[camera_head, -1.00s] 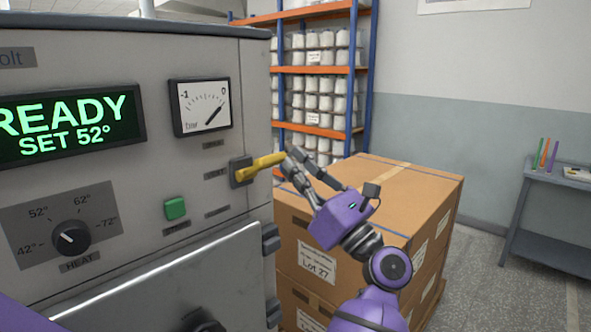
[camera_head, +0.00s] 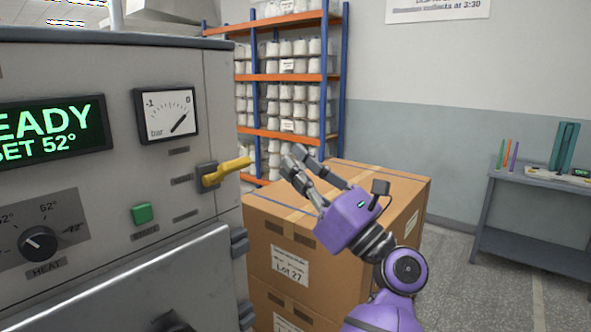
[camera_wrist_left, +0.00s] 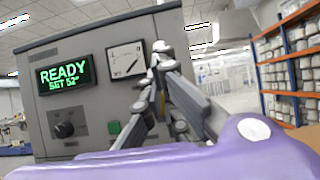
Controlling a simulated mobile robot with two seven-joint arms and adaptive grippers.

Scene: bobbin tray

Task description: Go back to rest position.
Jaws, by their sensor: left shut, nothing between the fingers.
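My left gripper (camera_head: 298,158) is shut and empty, its fingers pointing up and left in the head view. It is in front of the stacked cartons, to the right of the grey machine (camera_head: 215,120). The machine's yellow lever (camera_head: 228,171) points right and slightly up, with a small gap in the picture between its end and my fingers. In the left wrist view my fingers (camera_wrist_left: 160,62) stand in front of the machine's panel (camera_wrist_left: 90,120) and mostly hide the lever. My right gripper is not in view.
Cartons (camera_head: 268,228) marked Lot 27 stand close behind my left arm. A blue and orange rack (camera_head: 343,70) with white bobbins is at the back. A grey side table (camera_head: 530,180) stands at the right. Open floor (camera_head: 470,270) lies between cartons and table.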

